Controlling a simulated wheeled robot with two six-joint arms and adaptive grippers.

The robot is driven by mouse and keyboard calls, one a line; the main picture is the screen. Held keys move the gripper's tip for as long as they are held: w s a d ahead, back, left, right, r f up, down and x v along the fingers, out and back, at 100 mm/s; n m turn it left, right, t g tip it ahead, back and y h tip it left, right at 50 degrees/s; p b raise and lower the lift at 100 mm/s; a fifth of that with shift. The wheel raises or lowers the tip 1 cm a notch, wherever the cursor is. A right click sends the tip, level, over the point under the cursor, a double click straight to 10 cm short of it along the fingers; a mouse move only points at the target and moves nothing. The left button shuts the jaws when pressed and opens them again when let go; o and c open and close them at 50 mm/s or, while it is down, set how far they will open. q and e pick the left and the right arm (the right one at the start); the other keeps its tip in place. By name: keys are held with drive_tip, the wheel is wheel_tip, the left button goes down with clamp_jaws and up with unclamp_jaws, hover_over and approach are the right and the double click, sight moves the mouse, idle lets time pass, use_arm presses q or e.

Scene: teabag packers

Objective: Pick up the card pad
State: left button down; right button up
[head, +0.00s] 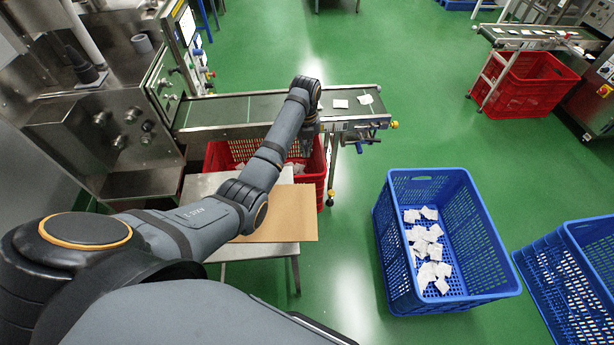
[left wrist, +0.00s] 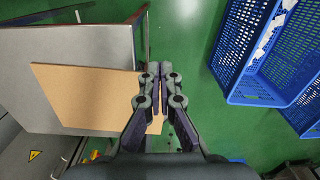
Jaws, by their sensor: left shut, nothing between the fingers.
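The card pad (head: 288,217) is a flat brown sheet lying on a small grey metal table (head: 238,252). In the left wrist view the pad (left wrist: 92,97) shows as a tan rectangle, its right end reaching past the table's edge. My left gripper (left wrist: 160,92) is shut and empty, with its fingers in front of the pad's right end. I cannot tell the height between fingers and pad. In the head view my left arm crosses over the table and hides part of the pad; its fingers are hard to make out there. My right gripper is not in view.
A conveyor (head: 240,112) with white teabags runs behind the table, a red crate (head: 318,172) beneath it. A blue crate (head: 398,283) holding several teabags stands on the green floor at right, another blue crate (head: 575,262) beyond. Steel machinery stands at left.

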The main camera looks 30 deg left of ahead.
use_arm(q)
drive_tip(key=s+d+f+p, duration=0.1)
drive_tip(key=s+d+f, duration=0.1)
drive_tip(key=f, duration=0.7)
drive_tip(key=shift+s+f+m, duration=0.3)
drive_tip(key=shift+s+f, duration=0.1)
drive_tip(key=shift+s, duration=0.4)
drive_tip(key=shift+d, duration=0.1)
